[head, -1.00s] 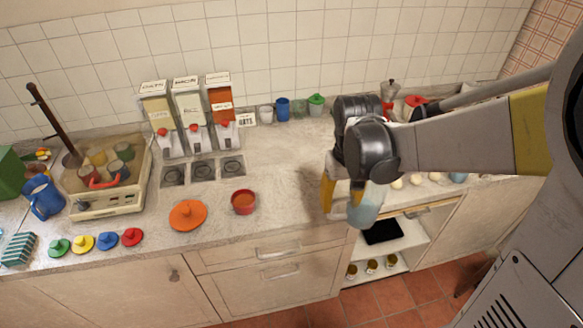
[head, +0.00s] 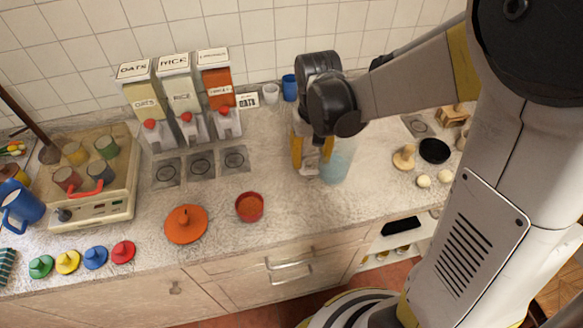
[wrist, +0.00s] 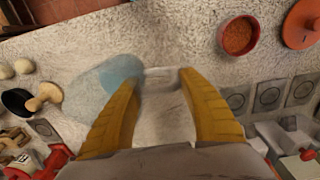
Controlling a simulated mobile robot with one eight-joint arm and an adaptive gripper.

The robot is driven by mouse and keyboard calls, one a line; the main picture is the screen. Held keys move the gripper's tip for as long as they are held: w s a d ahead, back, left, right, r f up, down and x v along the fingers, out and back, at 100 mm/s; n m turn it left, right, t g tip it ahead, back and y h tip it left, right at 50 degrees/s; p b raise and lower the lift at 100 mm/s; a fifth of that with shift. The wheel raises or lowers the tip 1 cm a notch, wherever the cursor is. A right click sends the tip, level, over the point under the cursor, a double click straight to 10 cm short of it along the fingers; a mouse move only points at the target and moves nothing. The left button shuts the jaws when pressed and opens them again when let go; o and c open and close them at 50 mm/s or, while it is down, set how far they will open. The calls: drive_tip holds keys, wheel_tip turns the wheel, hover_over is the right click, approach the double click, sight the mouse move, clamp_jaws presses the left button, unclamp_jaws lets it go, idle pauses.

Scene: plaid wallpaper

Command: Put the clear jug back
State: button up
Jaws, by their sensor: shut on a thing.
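The clear jug (head: 337,166) is see-through with a pale blue tint, and appears upright over the worktop in the head view. My gripper (head: 312,170) is shut on the jug, with its yellow fingers on the jug's left side. In the wrist view the jug (wrist: 112,82) shows as a blurred bluish shape left of my gripper (wrist: 163,82), with a pale clear part between the fingers, perhaps its handle. I cannot tell whether the jug's base touches the worktop.
A red bowl (head: 249,207) and an orange lid (head: 186,224) lie to the left. Three dispensers (head: 181,100) stand behind, with a blue cup (head: 290,87) near the wall. A wooden knob-like piece (head: 404,157) and a black dish (head: 434,150) are to the right. Worktop between bowl and jug is clear.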

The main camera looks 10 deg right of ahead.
drive_tip(key=a+f, duration=0.1)
drive_tip(key=f, duration=0.1)
drive_tip(key=w+a+f+b, duration=0.1)
drive_tip(key=a+f, duration=0.1)
drive_tip(key=f, duration=0.1)
drive_tip(key=w+a+f+b, duration=0.1)
drive_tip(key=f, duration=0.1)
drive_tip(key=shift+w+a+f, duration=0.2)
drive_tip(key=shift+w+a, duration=0.05)
drive_tip(key=shift+a, duration=0.05)
drive_tip(key=shift+r, duration=0.15)
drive_tip(key=o, duration=1.3)
drive_tip(key=shift+o, duration=0.2)
